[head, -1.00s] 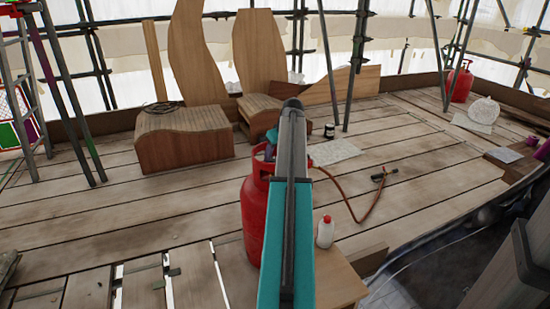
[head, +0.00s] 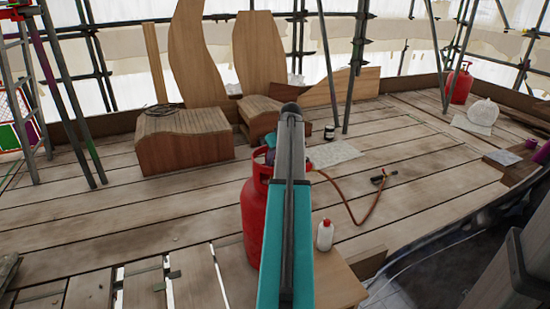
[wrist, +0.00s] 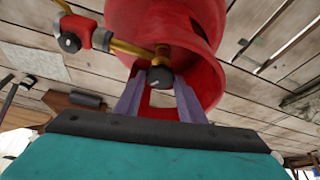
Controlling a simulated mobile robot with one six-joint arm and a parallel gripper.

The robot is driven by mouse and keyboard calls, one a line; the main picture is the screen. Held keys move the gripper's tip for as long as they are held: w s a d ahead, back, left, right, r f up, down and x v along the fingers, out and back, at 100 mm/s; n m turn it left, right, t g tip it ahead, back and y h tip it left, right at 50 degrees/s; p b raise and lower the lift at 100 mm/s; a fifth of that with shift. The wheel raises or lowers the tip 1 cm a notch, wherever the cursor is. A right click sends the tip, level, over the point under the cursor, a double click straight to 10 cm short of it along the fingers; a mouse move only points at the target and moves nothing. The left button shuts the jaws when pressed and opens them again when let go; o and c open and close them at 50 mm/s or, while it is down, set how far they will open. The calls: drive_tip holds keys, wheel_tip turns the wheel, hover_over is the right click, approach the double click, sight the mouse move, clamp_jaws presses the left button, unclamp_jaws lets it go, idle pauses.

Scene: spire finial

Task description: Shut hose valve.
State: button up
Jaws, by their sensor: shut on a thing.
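A red gas cylinder (head: 254,225) stands on the planks, partly behind my arm in the head view. Its collar (wrist: 205,35) fills the upper middle of the wrist view. A brass valve (wrist: 135,48) with a black knob (wrist: 160,77) sits in the collar opening. A red fitting with a black end (wrist: 72,42) joins the brass at left. My gripper (wrist: 160,88) has its purple fingers on either side of the black knob and is shut on it. The head view mostly hides the gripper behind my arm.
An orange-brown hose (head: 357,215) runs right across the planks. A white bottle (head: 325,234) stands on a wooden box (head: 342,285) right of the cylinder. A dark can (head: 329,131) and a paper sheet (head: 334,153) are farther back.

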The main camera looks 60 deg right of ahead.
drive_tip(key=shift+a+r+m+p, duration=0.15)
drive_tip(key=shift+m+p, duration=0.15)
drive_tip(key=shift+p, duration=0.05)
drive_tip(key=shift+a+m+h+p, duration=0.1)
drive_tip(key=shift+m+h+p, duration=0.2)
drive_tip(key=shift+m+p, duration=0.7)
drive_tip(key=m+g+h+p, duration=0.1)
drive_tip(key=m+p, duration=0.2)
drive_tip(key=p, duration=0.2)
drive_tip(key=shift+w+a, duration=0.1)
drive_tip(key=shift+w, duration=0.1)
drive_tip(key=m+p, duration=0.1)
drive_tip(key=m+g+p, duration=0.1)
drive_tip(key=p, duration=0.1)
drive_tip(key=m+p, duration=0.1)
drive_tip(key=m, duration=0.1)
drive_tip(key=shift+w+g+h, duration=0.25)
drive_tip(key=shift+g+h, duration=0.05)
drive_tip(key=shift+h, duration=0.1)
drive_tip(key=shift+m+g+p, duration=0.3)
drive_tip(key=shift+m+p, duration=0.5)
drive_tip(key=shift+m, duration=0.1)
drive_tip(key=shift+w+a+f, duration=0.1)
drive_tip(key=shift+f, duration=0.1)
drive_tip(key=o, duration=1)
drive_tip(key=shift+o, duration=0.2)
drive_tip(key=shift+r, duration=0.15)
